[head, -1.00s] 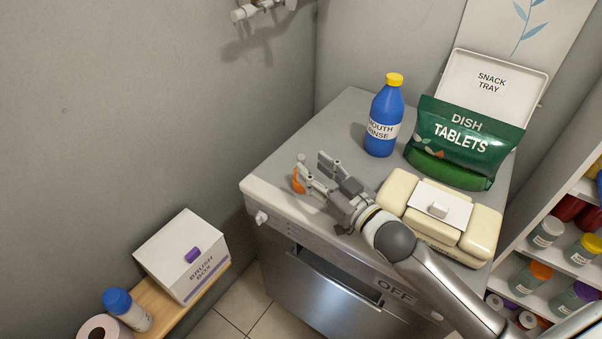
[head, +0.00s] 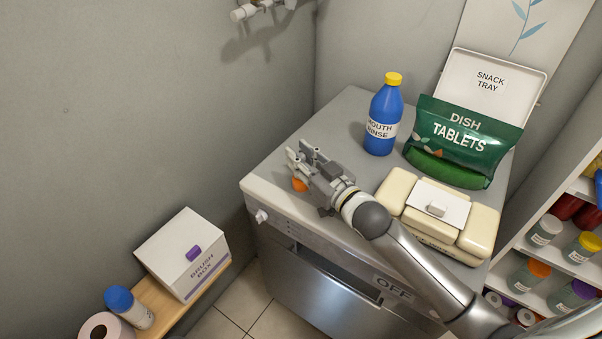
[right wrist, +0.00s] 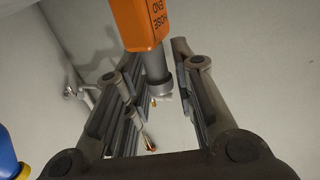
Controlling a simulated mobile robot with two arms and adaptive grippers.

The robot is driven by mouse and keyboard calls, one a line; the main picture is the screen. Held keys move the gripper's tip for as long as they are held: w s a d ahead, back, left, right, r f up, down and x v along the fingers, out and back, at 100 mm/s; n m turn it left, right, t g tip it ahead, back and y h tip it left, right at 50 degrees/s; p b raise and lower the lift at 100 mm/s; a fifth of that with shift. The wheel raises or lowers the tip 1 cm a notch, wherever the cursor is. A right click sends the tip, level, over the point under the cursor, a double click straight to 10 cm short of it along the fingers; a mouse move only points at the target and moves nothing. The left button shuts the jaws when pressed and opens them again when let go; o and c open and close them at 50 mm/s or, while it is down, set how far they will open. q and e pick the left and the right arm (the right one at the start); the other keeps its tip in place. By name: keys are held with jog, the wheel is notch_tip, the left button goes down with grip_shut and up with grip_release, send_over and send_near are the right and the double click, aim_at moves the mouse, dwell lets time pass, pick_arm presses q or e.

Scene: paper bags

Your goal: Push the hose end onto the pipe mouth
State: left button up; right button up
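The orange hose end (right wrist: 142,22), with a HOSE END label and a grey nozzle, shows at the top of the right wrist view. In the head view the orange hose end (head: 299,185) is partly hidden by my right gripper, at the appliance's front left corner. My right gripper (head: 299,151) is open, with its fingers on either side of the grey nozzle; the nozzle is close to one finger, and I cannot tell whether they touch. A white pipe fitting (head: 243,12) juts from the wall at the top; its mouth is not clear. My left gripper is out of view.
The appliance top (head: 348,112) holds a blue mouth rinse bottle (head: 381,118), a green dish tablets bag (head: 462,140), a snack tray (head: 494,80) and a cream wipes-like pack (head: 480,232). A brush box (head: 181,255) stands lower left. A shelf is at right.

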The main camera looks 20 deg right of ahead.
grip_shut()
jog(key=shift+r, duration=0.15)
